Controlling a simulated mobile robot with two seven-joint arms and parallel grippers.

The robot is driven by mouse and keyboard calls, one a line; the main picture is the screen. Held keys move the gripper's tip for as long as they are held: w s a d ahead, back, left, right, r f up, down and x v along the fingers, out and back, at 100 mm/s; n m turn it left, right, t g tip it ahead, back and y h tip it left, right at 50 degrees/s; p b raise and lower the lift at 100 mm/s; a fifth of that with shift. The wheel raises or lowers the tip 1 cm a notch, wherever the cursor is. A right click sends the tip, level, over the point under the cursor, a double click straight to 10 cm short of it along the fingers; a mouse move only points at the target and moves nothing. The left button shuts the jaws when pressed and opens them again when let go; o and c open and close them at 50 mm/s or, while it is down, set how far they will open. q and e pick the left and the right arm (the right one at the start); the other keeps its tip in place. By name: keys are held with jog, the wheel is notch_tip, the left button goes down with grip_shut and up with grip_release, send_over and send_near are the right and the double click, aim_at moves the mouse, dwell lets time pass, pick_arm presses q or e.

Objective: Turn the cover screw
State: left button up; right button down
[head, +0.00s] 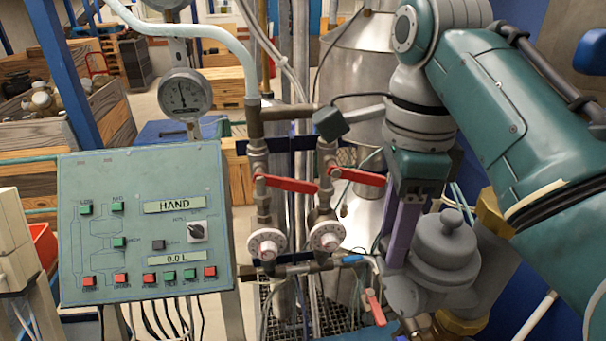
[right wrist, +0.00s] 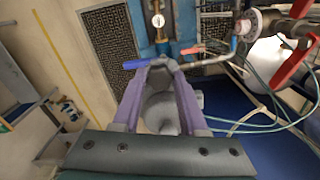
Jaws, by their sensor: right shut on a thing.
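The grey water meter (head: 447,250) with its round domed cover and a small knob on top sits at the right of the head view. My right gripper (head: 396,258) points down at the cover's left edge. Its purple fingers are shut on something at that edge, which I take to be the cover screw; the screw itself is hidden. In the right wrist view the fingertips (right wrist: 160,66) come together, and part of the grey cover (right wrist: 160,108) shows between the fingers. My left gripper is not in view.
The green control panel (head: 143,225) stands at the left. Two red-handled valves (head: 287,184) (head: 358,176) and a pressure gauge (head: 184,94) sit on the pipes left of my right gripper. A blue-handled valve (right wrist: 138,64) is close to the fingertips in the right wrist view.

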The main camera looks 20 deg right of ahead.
jog(key=n, duration=0.4)
jog(key=shift+s, duration=0.1)
jog(key=n, duration=0.3)
jog(key=shift+n, duration=0.3)
jog(key=n, duration=0.4)
jog(key=shift+s, duration=0.1)
jog(key=shift+n, duration=1.8)
jog(key=shift+c, duration=2.2)
grip_release()
